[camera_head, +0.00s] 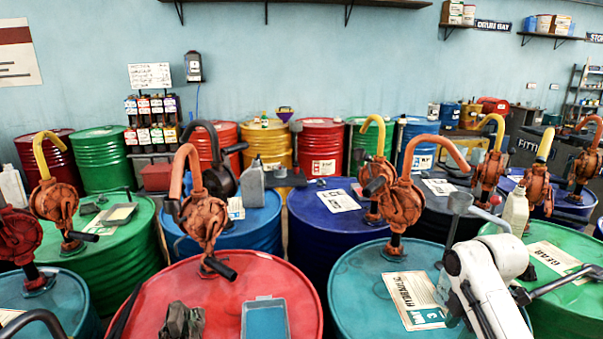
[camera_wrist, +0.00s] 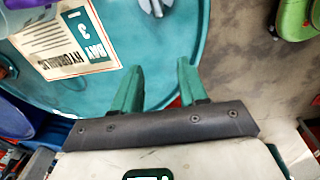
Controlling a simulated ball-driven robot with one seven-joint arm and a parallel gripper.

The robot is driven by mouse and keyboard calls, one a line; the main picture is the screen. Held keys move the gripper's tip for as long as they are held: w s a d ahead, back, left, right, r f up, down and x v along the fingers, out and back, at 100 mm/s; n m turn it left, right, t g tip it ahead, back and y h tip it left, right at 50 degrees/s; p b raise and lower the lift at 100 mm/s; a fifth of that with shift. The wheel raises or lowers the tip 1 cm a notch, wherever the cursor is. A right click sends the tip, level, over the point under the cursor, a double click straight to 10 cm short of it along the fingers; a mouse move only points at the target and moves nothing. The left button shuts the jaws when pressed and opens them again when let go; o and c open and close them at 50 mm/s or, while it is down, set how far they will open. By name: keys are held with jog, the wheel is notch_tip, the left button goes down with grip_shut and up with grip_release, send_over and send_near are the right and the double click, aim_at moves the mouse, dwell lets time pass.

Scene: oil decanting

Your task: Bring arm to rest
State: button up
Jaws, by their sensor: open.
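My gripper (camera_wrist: 159,66) shows in the wrist view with its two green fingers apart and nothing between them. It is above the teal drum (camera_wrist: 185,30), near the drum's edge, with bare floor to the right. A paper label reading "HYDRAULIC BAY 3" (camera_wrist: 75,45) lies on that drum's lid. In the head view my white arm (camera_head: 485,285) is at the lower right, in front of the teal drum (camera_head: 350,290) and the green drum (camera_head: 550,300). I cannot make out the gripper's fingers there.
Drums with rust-red hand pumps crowd the front, including one pump (camera_head: 400,205) on the teal drum. A red drum (camera_head: 265,275) carries a blue-topped tray (camera_head: 265,320) and a dark crumpled item (camera_head: 183,322). A pale bottle (camera_head: 516,210) stands close beside my arm.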

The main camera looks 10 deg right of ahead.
jog(key=a+f+m, duration=0.1)
jog(key=a, duration=0.1)
jog(key=s+a+f+m+t, duration=0.1)
jog(key=a, duration=0.2)
jog(key=s+a+f+y, duration=0.1)
jog(key=a+f, duration=0.1)
jog(key=a, duration=0.1)
jog(key=shift+s+a+f+m, duration=0.15)
jog(key=shift+a+m, duration=0.1)
jog(key=shift+m, duration=0.15)
jog(key=s+a+f+m+t, duration=0.1)
jog(key=s+a+f+m, duration=0.1)
jog(key=s+a+m, duration=0.3)
jog(key=s+a+f+m+t, duration=0.15)
jog(key=s+m, duration=0.25)
jog(key=s, duration=0.4)
jog(key=s+d+f+m+g+h, duration=0.1)
jog(key=s+f+m, duration=0.2)
jog(key=s, duration=0.7)
jog(key=s+d+f+m+g, duration=0.2)
jog(key=s+f+m, duration=0.1)
jog(key=s, duration=0.7)
jog(key=shift+d+f+h+b, duration=0.15)
jog(key=shift+d+h+b, duration=0.05)
jog(key=shift+h+b, duration=0.2)
